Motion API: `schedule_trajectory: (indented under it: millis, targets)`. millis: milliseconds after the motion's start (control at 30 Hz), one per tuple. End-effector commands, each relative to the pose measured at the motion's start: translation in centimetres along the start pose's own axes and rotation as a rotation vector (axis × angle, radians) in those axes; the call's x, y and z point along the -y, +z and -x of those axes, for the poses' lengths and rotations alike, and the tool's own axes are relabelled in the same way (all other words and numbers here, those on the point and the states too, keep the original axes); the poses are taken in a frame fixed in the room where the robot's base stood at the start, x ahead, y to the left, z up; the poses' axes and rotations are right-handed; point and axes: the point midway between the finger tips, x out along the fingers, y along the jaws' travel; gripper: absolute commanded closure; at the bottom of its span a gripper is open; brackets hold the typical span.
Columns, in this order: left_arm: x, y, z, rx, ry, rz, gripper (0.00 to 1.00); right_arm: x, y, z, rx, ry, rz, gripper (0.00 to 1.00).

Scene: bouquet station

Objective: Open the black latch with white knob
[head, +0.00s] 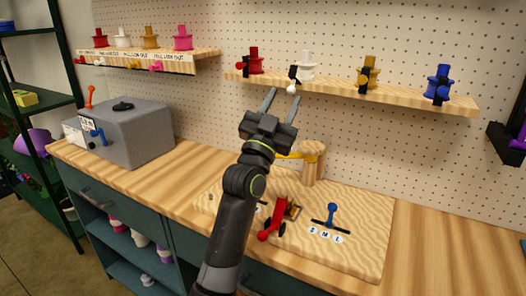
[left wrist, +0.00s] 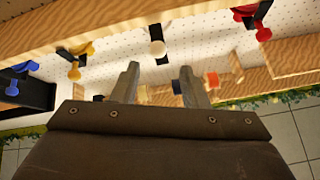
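The black latch (head: 294,74) with its white knob (head: 291,89) is on the front of the right-hand wall shelf, below a white spool (head: 306,65). The white knob hangs at the latch's lower end. In the left wrist view the white knob (left wrist: 158,48) is ahead, between the lines of the two fingers. My left gripper (head: 282,96) is open and empty, its fingers pointing up toward the shelf, just below the knob. In the left wrist view its fingertips (left wrist: 159,72) stand apart, and the knob looks beyond them, not gripped. My right gripper is not in view.
Similar latches with a red knob (head: 246,71), a yellow knob (head: 363,86) and a blue knob (head: 437,98) line the same shelf (head: 400,95). Below are a wooden board (head: 365,230) with a red lever (head: 272,230) and a blue lever (head: 331,212). A grey box (head: 140,130) stands left.

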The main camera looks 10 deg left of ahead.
Motion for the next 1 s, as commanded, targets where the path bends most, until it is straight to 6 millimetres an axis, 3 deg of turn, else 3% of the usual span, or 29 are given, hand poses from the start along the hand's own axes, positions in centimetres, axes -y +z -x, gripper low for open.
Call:
schedule_trajectory:
  millis: [33, 300, 500, 700, 1000]
  targets:
    - [-0.1, 0.4, 1.4, 0.001, -0.001, 0.002, 0.6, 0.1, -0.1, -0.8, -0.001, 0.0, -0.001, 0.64]
    - [-0.1, 0.4, 6.9, 0.001, -0.001, 0.001, 0.6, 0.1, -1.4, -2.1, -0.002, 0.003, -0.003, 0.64]
    - [-0.1, 0.3, 10.0, 0.001, 0.0, 0.0, 0.6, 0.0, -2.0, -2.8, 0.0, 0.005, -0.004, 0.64]
    - [-0.1, 0.1, 11.2, 0.001, 0.001, -0.001, 0.6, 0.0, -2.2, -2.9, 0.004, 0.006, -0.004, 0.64]
    - [0.0, 0.0, 11.3, 0.001, 0.001, -0.001, 0.6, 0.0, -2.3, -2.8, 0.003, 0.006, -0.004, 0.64]
